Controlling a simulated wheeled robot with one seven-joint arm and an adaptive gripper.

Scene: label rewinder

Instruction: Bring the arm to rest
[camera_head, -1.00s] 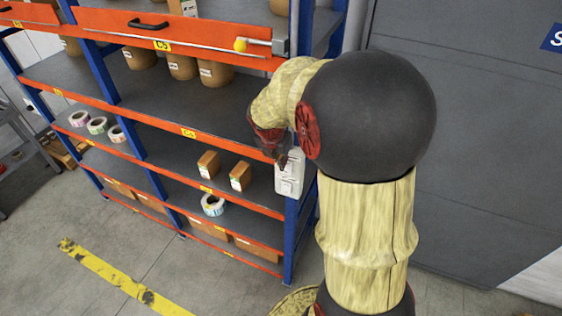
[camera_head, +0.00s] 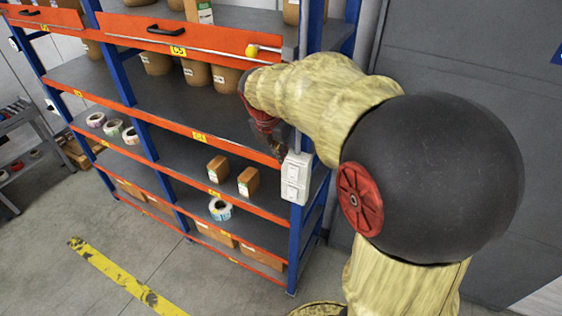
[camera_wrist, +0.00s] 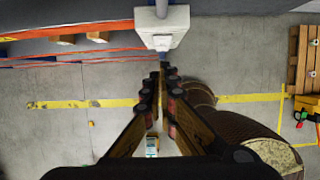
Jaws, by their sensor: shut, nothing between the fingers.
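My arm reaches across the right of the head view, with its large dark elbow in front. My gripper (camera_head: 277,152) hangs beside the shelf's right front post, close to the white switch box (camera_head: 296,178). In the wrist view the two fingers of my gripper (camera_wrist: 165,72) come together at the tips, shut and empty. The switch box (camera_wrist: 162,28) shows just beyond the fingertips there. I cannot tell whether the fingers touch it.
An orange and blue shelf rack (camera_head: 199,136) fills the left and middle, holding label rolls (camera_head: 220,209), small brown cartons (camera_head: 248,181) and brown tubs. A grey wall stands right. A yellow floor line (camera_head: 120,275) crosses open floor. A wooden pallet (camera_wrist: 303,60) lies right in the wrist view.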

